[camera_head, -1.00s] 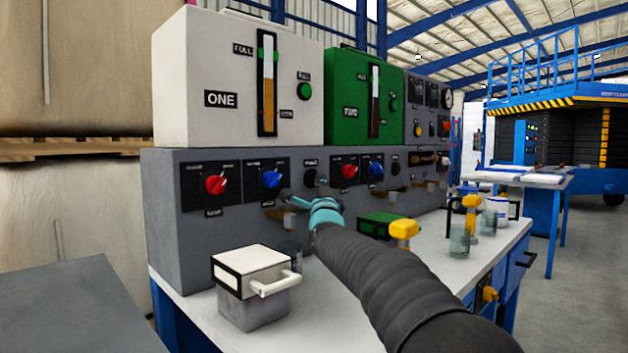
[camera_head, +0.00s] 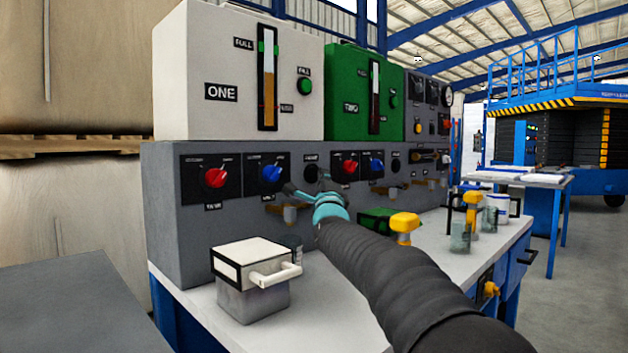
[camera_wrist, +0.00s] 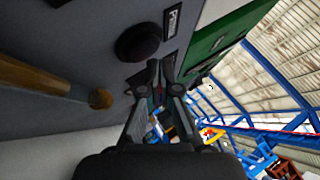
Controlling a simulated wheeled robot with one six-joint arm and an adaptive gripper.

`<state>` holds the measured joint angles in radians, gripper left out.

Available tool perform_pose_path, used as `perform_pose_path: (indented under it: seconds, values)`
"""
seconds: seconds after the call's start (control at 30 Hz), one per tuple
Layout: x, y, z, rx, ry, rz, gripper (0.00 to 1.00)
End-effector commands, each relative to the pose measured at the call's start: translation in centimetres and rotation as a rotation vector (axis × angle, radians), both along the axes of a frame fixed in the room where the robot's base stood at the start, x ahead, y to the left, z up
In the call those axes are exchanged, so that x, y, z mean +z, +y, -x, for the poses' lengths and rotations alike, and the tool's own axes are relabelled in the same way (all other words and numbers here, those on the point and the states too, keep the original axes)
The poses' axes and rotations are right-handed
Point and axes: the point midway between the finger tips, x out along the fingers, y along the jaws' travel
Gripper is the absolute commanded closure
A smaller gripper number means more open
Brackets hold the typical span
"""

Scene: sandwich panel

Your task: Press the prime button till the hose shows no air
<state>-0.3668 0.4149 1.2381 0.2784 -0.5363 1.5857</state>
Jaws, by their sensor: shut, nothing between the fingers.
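The black round button (camera_head: 311,173) under a small label sits on the grey panel, right of the first blue knob. It also shows in the wrist view as a dark round button (camera_wrist: 137,43) beside a label starting with P. My gripper (camera_head: 289,189) is shut and empty, just below and left of this button in the head view. In the wrist view its fingertips (camera_wrist: 160,68) are beside the button, seemingly apart from it. A brown tube (camera_wrist: 45,78) runs along the panel there; I cannot tell whether it holds air.
White tank ONE (camera_head: 215,60) and a green tank (camera_head: 343,80) stand on the panel, with sight gauges. A red knob (camera_head: 215,177) and a blue knob (camera_head: 270,173) are on the left. A white-lidded box (camera_head: 250,265) and a yellow-topped handle (camera_head: 404,224) stand on the bench.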

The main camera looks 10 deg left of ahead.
Motion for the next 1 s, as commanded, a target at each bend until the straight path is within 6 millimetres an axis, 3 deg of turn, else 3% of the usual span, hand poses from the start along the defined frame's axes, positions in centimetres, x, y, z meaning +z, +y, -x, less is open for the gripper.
perform_pose_path:
  seconds: [0.43,1.0]
  values:
    - [-0.2,-0.4,0.3,0.000,0.000,0.000,1.00]
    - [0.0,-3.8,3.0,0.000,0.001,0.001,1.00]
